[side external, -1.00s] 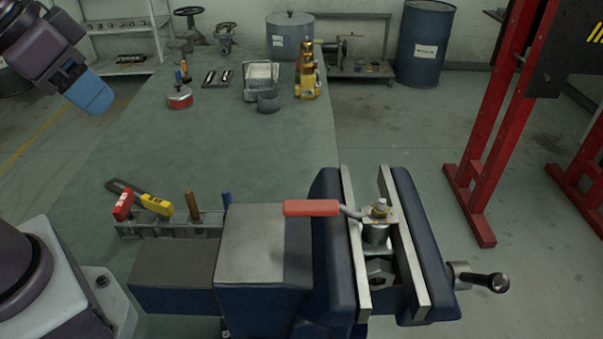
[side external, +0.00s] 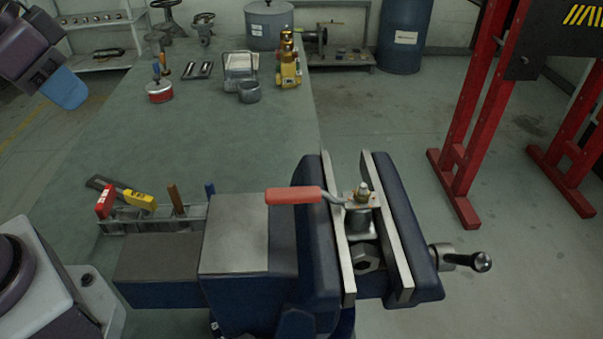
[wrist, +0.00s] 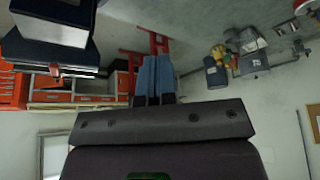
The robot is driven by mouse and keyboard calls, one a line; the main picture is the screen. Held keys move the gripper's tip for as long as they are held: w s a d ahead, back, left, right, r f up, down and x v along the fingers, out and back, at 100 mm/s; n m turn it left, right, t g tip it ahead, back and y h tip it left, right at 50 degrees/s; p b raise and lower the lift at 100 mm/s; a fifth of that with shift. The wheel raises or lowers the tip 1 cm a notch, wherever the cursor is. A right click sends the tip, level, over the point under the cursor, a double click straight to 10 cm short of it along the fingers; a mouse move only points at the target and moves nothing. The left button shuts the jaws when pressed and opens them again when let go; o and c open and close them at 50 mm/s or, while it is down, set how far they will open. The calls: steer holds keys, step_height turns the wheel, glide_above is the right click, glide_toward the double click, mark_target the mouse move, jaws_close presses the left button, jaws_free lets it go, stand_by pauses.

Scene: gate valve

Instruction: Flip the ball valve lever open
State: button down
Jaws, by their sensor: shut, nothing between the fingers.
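The ball valve (side external: 362,215) is clamped upright between the jaws of the blue vise (side external: 330,265) in the side view. Its red-handled lever (side external: 293,195) lies roughly level, pointing left across the vise, with a bent metal stem running to the valve top. My gripper (side external: 67,92) is at the upper left, well away from the lever and touching nothing. Its blue fingers are together and empty; they also show in the wrist view (wrist: 154,78).
A tool rack (side external: 150,222) stands left of the vise. A red frame (side external: 470,130) is at the right. The middle bench is mostly clear.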

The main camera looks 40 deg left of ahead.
steer(key=w+d+m+g+h, duration=0.5)
steer(key=w+d+m+h, duration=0.2)
steer(key=w+d+m, duration=0.3)
steer(key=w+d+r, duration=0.1)
steer(key=w+d, duration=0.2)
steer(key=w, duration=0.3)
steer(key=shift+d+g, duration=0.35)
steer(key=shift+g, duration=0.05)
steer(key=shift+f, duration=0.1)
steer(key=s+d+f, duration=0.1)
steer(key=d+f, duration=0.1)
steer(key=s+d+f, duration=0.1)
steer(key=d+f, duration=0.5)
steer(key=shift+s+d, duration=0.1)
steer(key=shift+s, duration=0.3)
steer(key=shift+s+d, duration=0.3)
steer(key=shift+s, duration=0.05)
